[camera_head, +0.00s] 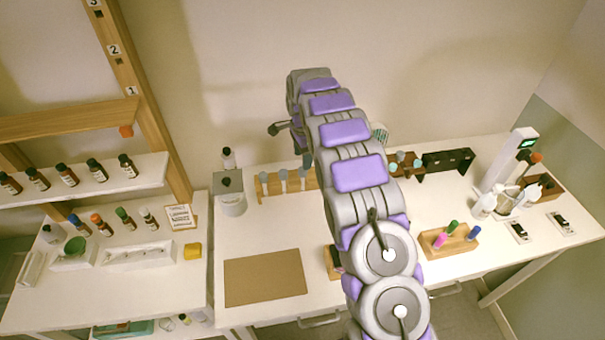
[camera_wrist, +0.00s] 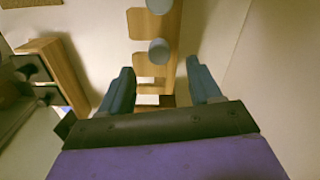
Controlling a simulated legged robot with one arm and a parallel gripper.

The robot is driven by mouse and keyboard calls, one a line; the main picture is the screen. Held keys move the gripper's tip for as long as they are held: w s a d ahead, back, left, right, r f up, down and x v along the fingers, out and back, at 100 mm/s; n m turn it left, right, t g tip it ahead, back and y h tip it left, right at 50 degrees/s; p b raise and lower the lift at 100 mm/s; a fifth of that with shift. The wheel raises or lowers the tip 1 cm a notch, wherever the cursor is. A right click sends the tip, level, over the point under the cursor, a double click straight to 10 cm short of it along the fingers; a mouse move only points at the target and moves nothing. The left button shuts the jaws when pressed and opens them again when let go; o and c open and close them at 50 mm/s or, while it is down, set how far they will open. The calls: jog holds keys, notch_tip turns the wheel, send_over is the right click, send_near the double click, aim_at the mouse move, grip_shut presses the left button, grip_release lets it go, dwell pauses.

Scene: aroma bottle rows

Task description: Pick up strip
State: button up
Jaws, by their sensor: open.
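I cannot single out the strip with certainty. In the wrist view, pale patches (camera_wrist: 148,90) show between the fingers, at the near part of a wooden rack (camera_wrist: 170,48); I cannot tell whether they are strips or gaps. My gripper (camera_wrist: 158,85) has its two blue-grey fingers apart on either side of them, and I see nothing held. In the head view, my arm rises and bends over the white counter, and its links hide much of the gripper. A wooden rack (camera_head: 273,190) with grey-topped vials stands left of the arm.
A brown mat (camera_head: 265,277) lies on the white counter at the front. A wooden stand (camera_head: 449,243) with coloured pens is at right. In the wrist view, a wooden block (camera_wrist: 55,65) is at left.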

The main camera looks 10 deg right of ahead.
send_over(303, 181)
jog(key=shift+w+f, duration=0.15)
jog(key=shift+f, duration=2.9)
jog(key=shift+r, duration=0.1)
jog(key=c, duration=0.9)
